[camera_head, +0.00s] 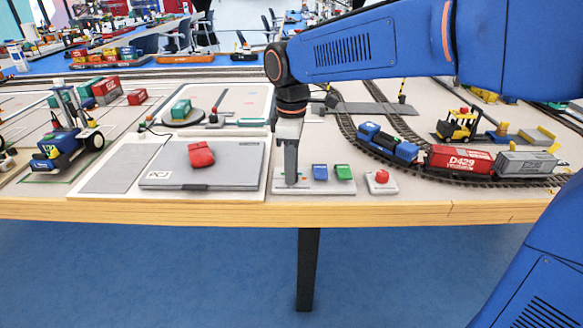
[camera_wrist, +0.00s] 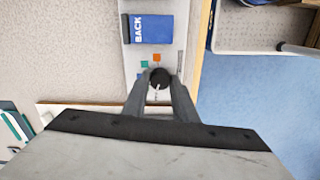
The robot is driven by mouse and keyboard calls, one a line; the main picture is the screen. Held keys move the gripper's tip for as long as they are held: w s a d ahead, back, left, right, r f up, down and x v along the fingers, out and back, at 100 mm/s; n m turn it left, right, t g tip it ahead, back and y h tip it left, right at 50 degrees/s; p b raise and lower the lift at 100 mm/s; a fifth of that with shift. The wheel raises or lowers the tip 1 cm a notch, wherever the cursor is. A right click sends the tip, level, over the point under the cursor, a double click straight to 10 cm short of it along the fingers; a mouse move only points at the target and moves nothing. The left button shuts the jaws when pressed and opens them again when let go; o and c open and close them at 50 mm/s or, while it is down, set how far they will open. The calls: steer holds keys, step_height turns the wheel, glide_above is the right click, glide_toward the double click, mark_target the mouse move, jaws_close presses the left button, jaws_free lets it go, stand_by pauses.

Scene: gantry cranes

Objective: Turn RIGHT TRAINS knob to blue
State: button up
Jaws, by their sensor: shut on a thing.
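A round black knob (camera_wrist: 159,77) with a pale pointer mark sits on a light control panel (camera_wrist: 138,88) in the wrist view. Small green (camera_wrist: 144,64) and orange (camera_wrist: 157,57) squares lie beside it on the panel. No RIGHT TRAINS label is readable, and I cannot tell clearly which colour the pointer faces. My gripper (camera_wrist: 160,83) is shut on the knob, one finger on each side. In the head view my gripper (camera_head: 291,181) points straight down at the left end of the panel (camera_head: 310,188) and hides the knob.
A blue block marked BACK (camera_wrist: 152,29) and a green block (camera_head: 344,172) stand on the panel. A red button box (camera_head: 381,182) is to the right, beside a train (camera_head: 460,158) on curved track. A grey laptop-like board (camera_head: 215,178) with a red piece lies left. The wooden table edge (camera_head: 250,214) is close in front.

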steer(key=m, duration=1)
steer(key=shift+m, duration=2)
steer(key=o, duration=1)
steer(key=shift+o, duration=0.2)
step_height(320, 180, up, 18)
steer(key=shift+f, duration=0.25)
steer(key=shift+d, duration=0.1)
